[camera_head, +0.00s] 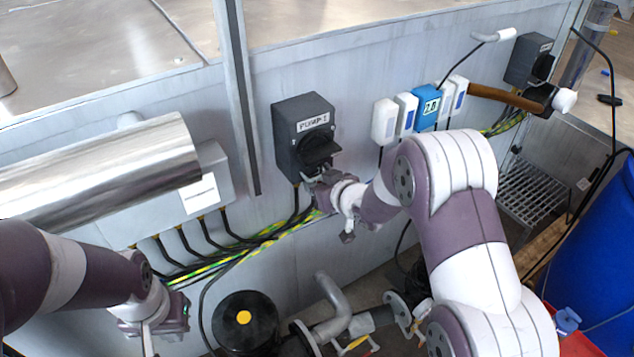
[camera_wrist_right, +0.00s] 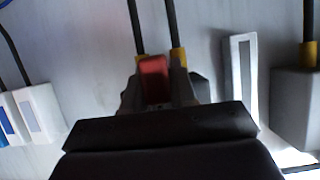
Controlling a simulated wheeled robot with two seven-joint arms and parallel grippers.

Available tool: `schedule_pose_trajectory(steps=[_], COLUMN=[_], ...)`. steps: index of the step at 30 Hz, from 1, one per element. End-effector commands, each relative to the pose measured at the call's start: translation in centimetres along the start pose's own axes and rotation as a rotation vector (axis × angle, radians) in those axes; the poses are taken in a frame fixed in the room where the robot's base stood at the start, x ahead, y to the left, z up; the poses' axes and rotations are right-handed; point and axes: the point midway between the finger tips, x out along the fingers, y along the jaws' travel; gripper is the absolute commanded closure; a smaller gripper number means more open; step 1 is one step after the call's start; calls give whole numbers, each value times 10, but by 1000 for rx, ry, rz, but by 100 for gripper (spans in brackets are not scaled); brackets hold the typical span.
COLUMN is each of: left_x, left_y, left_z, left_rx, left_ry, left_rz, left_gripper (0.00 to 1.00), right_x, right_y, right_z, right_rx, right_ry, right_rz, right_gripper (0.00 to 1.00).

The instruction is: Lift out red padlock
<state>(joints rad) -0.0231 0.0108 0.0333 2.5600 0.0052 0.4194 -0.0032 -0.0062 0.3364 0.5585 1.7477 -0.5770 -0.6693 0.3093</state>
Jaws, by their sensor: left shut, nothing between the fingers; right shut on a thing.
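The red padlock (camera_wrist_right: 154,80) shows in the right wrist view, between the fingertips of my right gripper (camera_wrist_right: 157,92). The gripper is shut on it. In the head view, my right gripper (camera_head: 322,180) is just below the black handle (camera_head: 318,152) of the dark grey "PUMP 1" switch box (camera_head: 298,112); the padlock cannot be made out there. My left gripper (camera_head: 148,342) is shut and empty at the bottom left, far from the switch.
Cables (camera_head: 245,241) run below the switch along the grey wall. A metal cylinder (camera_head: 100,165) juts out at left. White and blue boxes (camera_head: 425,106) hang right of the switch. A black round unit (camera_head: 245,322) and pipes stand below. A blue barrel (camera_head: 600,250) is at far right.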

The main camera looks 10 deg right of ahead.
Motion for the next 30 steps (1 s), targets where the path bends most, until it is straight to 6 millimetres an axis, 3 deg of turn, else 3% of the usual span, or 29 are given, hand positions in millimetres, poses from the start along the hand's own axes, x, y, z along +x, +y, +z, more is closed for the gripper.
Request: schedule_pose_trajectory(steps=[1, 30], left_x=[-4, -3], left_y=[0, 0], left_z=[0, 0], left_rx=[0, 0], left_ry=[0, 0], left_rz=[0, 0], left_gripper=[100, 100], right_x=[-4, -48], right_y=[5, 4], right_z=[-40, -16], right_rx=[-10, -17], right_ry=[86, 84], right_rz=[9, 6], right_gripper=[100, 100])
